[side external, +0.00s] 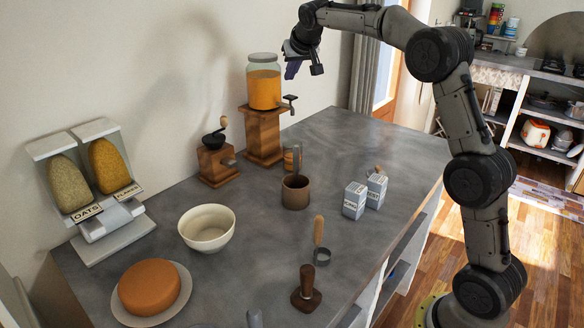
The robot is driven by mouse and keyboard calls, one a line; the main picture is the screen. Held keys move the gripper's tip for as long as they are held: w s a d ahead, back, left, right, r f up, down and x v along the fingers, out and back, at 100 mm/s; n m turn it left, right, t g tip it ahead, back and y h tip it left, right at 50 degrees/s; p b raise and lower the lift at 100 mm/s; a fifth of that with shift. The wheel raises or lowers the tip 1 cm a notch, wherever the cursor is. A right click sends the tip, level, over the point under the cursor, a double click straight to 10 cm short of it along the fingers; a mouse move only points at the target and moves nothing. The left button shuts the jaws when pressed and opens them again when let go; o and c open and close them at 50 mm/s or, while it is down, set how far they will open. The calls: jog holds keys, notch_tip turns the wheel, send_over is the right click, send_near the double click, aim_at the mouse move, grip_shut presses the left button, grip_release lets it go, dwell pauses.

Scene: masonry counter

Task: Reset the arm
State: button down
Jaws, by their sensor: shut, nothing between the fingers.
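My gripper (292,70) hangs high above the back of the counter, beside the glass jar's upper right. It is small and dark in this view; its fingers are close together with nothing seen between them. It is apart from everything on the grey counter (340,135). My arm reaches up from the right and bends over toward the back wall.
Below the gripper stands a wooden dispenser (263,135) with an orange-filled jar (264,88). A coffee grinder (217,163), brown mug (296,192), cartons (355,200), white bowl (207,228), cake (149,287), tamper (306,291) and cereal dispenser (100,235) stand around. The far right counter is clear.

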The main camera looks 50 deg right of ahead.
jog(key=s+a+r+n+t, duration=0.1)
jog(key=s+a+r+t, duration=0.1)
jog(key=s+a+r, duration=0.85)
jog(key=s+a+n+y, duration=0.1)
jog(key=s+a+y, duration=0.15)
jog(key=s, duration=0.65)
jog(key=s+a+f+n+g+y, duration=0.1)
jog(key=s+a+f+n+g, duration=0.1)
jog(key=s+f, duration=0.9)
jog(key=s+a+f+n+g, duration=0.1)
jog(key=s+a+f, duration=0.4)
jog(key=s+f, duration=0.5)
jog(key=shift+s+a+f+n+g+y, duration=0.2)
jog(key=shift+s+f+n+g+y, duration=0.25)
jog(key=shift+s, duration=0.65)
jog(key=shift+r, duration=0.1)
